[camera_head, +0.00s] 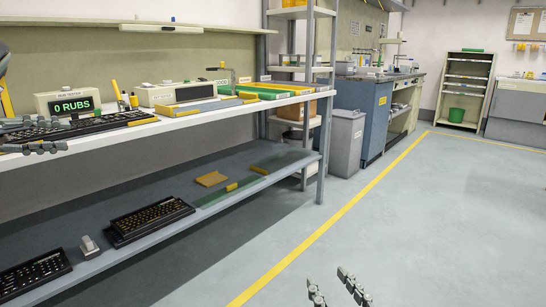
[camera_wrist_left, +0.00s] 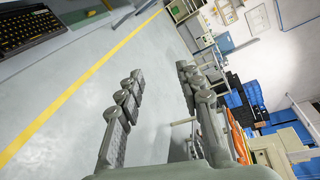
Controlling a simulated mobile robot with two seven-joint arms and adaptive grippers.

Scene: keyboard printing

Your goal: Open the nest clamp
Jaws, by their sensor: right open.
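I cannot surely tell which part is the nest clamp. A small upright lever-like fixture (camera_head: 229,72) with a yellow part stands at the back of the bench top, and may be it. My left gripper (camera_head: 57,135) is open at the left front of the bench, its fingers in front of a black keyboard (camera_head: 100,124). In the left wrist view its two fingers (camera_wrist_left: 160,74) are apart with nothing between them. My right gripper (camera_head: 328,278) is open and empty at the bottom of the head view, over the floor and away from the bench.
A box with a display reading 0 RUBS (camera_head: 73,105) and a second instrument box (camera_head: 166,94) stand behind the keyboard. Yellow and green strips lie along the bench (camera_head: 245,108). The lower shelf (camera_head: 170,185) holds keyboards. A grey bin (camera_head: 346,142) stands beyond. The floor (camera_head: 420,220) is clear.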

